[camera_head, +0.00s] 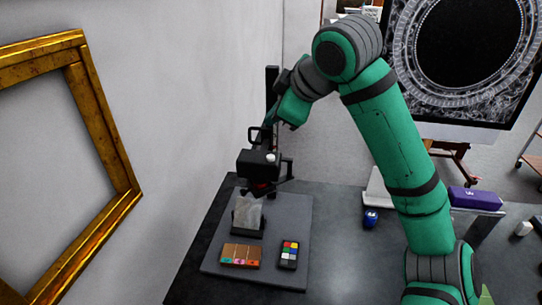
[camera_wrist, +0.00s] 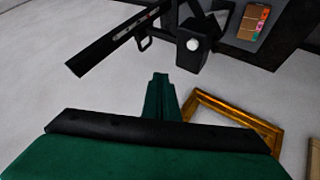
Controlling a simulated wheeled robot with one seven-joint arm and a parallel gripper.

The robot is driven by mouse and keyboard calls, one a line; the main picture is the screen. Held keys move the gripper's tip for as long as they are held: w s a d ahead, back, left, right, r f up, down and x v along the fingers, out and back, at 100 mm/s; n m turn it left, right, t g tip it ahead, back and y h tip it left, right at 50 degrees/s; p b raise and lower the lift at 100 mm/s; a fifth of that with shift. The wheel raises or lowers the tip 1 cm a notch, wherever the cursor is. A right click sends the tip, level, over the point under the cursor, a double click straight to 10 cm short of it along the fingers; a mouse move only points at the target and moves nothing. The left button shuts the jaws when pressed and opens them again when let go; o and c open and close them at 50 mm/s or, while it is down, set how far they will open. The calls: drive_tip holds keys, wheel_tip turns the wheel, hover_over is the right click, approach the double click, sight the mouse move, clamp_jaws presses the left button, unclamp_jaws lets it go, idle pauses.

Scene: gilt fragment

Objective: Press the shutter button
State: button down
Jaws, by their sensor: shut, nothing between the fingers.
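The black camera (camera_head: 256,164) is mounted on an upright black column (camera_head: 271,88) above a grey board. A round white shutter button (camera_head: 271,157) sits on top of the camera. In the wrist view the camera body (camera_wrist: 196,57) and its white button (camera_wrist: 192,44) show beyond my fingertips, a little to the right. My gripper (camera_wrist: 160,77) is shut and empty, its narrow green tip apart from the button. In the head view my forearm reaches down beside the column above the camera; the fingertips are hard to make out there.
A brown strip with coloured marks (camera_head: 240,255) and a colour chart (camera_head: 289,254) lie in front. A gilt frame (camera_head: 120,160) hangs at left. A blue jar (camera_head: 370,218) stands right.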

sight(271, 158)
drive_tip(key=shift+s+f, duration=0.1)
drive_tip(key=shift+f, duration=3.4)
drive_tip(key=shift+d, duration=0.1)
drive_tip(key=shift+f, duration=0.15)
drive_tip(key=shift+f, duration=0.2)
drive_tip(key=shift+f, duration=0.45)
drive_tip(key=shift+r, duration=0.85)
